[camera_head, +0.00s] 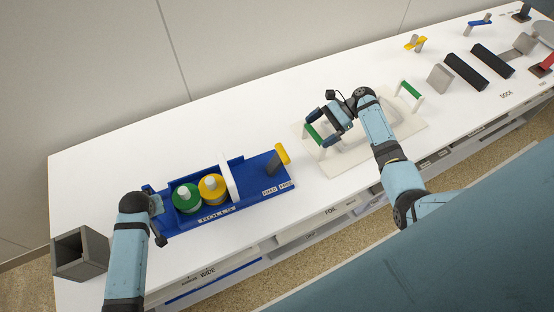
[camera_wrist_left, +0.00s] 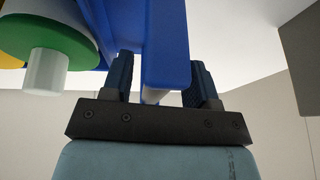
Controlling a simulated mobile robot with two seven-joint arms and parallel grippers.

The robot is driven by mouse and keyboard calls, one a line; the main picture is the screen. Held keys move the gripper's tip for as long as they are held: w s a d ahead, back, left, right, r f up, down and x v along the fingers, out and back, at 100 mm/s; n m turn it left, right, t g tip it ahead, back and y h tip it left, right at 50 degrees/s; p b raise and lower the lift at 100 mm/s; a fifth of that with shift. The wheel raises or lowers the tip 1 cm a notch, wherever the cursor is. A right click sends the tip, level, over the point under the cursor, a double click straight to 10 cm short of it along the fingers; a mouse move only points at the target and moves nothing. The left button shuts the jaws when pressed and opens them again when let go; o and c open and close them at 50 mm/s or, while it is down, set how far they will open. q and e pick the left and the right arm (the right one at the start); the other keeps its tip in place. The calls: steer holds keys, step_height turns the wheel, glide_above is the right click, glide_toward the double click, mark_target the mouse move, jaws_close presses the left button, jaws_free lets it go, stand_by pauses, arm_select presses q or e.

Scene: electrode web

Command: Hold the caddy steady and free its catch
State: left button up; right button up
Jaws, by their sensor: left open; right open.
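The blue caddy (camera_head: 240,208) lies on the white table at the left, holding a green-rimmed spool (camera_head: 186,198) and a yellow spool (camera_head: 212,188). A grey upright lever with a yellow top (camera_head: 282,154) stands at its right end; I cannot tell whether this is the catch. My left gripper (camera_head: 156,217) is at the caddy's left end. In the left wrist view its open fingers (camera_wrist_left: 160,85) stand on either side of the caddy's blue end wall (camera_wrist_left: 168,45). My right gripper (camera_head: 322,127) is open by the near green handle (camera_head: 314,134) of a pale tray.
A grey square box (camera_head: 80,253) stands at the left table corner. Black blocks (camera_head: 466,71) and a grey block (camera_head: 440,78) stand at the far right. White table is free behind the caddy.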

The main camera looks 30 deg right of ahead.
arm_select(q)
steer(key=shift+s+r, duration=0.25)
steer(key=shift+r, duration=0.05)
arm_select(e)
steer(key=shift+s, duration=0.1)
arm_select(q)
steer(key=v, duration=1.1)
steer(key=shift+r, duration=0.2)
steer(key=shift+w, duration=0.1)
